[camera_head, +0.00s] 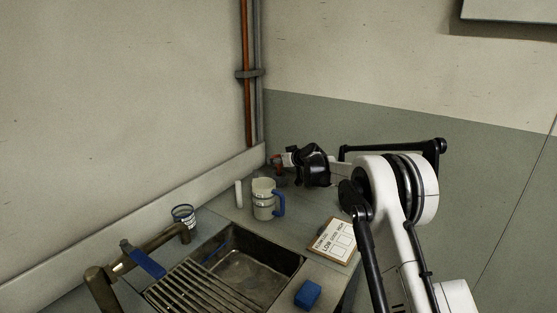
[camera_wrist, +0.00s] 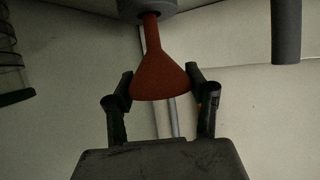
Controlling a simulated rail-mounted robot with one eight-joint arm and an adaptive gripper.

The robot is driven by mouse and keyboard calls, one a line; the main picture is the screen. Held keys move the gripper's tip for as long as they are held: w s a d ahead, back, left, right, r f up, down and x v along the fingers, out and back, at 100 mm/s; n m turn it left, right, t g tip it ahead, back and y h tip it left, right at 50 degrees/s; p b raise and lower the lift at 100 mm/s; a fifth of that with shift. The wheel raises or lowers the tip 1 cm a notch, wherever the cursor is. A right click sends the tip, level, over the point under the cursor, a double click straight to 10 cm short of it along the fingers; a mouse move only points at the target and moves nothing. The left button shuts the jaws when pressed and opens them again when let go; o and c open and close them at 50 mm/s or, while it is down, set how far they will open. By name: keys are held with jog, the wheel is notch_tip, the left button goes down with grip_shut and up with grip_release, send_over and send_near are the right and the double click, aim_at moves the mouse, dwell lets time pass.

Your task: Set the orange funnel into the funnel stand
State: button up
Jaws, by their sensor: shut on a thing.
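The orange funnel (camera_wrist: 160,75) is between the two fingers of my gripper (camera_wrist: 160,98) in the wrist view. Its wide cone is at the fingers and its narrow stem points to the top of the picture, toward a grey rounded part (camera_wrist: 147,8). The stem's tip meets or overlaps that part; I cannot tell whether it is inside it. I cannot tell for sure whether the grey part is the funnel stand. In the head view my gripper (camera_head: 287,159) is at the back corner of the counter, with a small orange-red bit of the funnel (camera_head: 278,157) showing.
A clipboard (camera_head: 334,241), a sink (camera_head: 243,271), a blue sponge (camera_head: 308,294) and a blue-banded cup (camera_head: 183,215) are nearer. Walls (camera_head: 330,120) close the back corner.

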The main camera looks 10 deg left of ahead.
aim_at(279, 174)
jog(key=shift+f+b, duration=0.9)
jog(key=shift+f, duration=0.65)
jog(key=o, duration=1.3)
jog(key=v, duration=1.2)
